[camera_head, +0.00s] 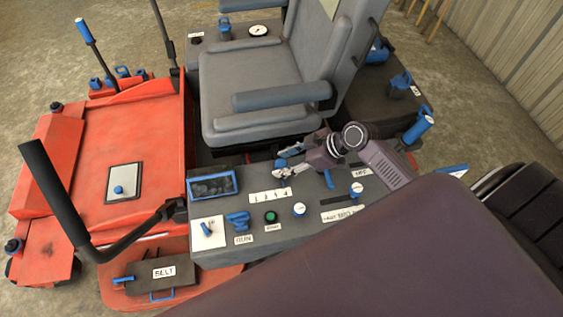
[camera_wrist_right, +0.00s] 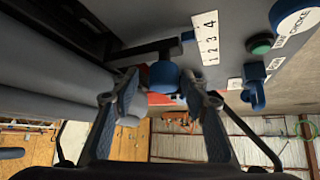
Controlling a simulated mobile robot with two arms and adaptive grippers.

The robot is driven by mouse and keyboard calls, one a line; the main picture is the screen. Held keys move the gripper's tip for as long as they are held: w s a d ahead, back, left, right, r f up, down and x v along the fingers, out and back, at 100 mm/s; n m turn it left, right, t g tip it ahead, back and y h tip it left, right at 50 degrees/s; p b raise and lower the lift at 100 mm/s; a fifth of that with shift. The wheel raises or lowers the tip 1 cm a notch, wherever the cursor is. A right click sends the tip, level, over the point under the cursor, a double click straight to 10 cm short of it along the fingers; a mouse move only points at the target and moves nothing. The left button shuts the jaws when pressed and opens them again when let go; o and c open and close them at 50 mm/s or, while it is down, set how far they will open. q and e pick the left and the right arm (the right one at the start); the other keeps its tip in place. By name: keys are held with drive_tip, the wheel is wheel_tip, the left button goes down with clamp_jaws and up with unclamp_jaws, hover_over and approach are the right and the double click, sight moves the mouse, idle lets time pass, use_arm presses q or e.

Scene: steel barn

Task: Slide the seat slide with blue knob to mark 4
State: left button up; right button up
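The blue knob (camera_wrist_right: 165,75) of the seat slide shows in the right wrist view, between the fingertips of my right gripper (camera_wrist_right: 160,80), with a gap visible beside it. My right gripper also shows in the head view (camera_head: 281,161), open in front of the seat, above the console's back edge. The white scale strip marked 1 to 4 (camera_head: 268,196) lies on the console; it also shows in the wrist view (camera_wrist_right: 207,38). The exact mark is unclear. My left gripper is not in view.
The grey seat (camera_head: 252,75) and its armrest (camera_head: 282,97) stand close behind my gripper. The console (camera_head: 240,255) carries a dark screen (camera_head: 213,186), a green button (camera_head: 271,217) and several blue controls. A black bent bar (camera_head: 60,195) is at the left.

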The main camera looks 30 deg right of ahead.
drive_tip(key=shift+a, duration=0.15)
drive_tip(key=shift+r, duration=0.1)
drive_tip(key=v, duration=1.2)
idle(0.3)
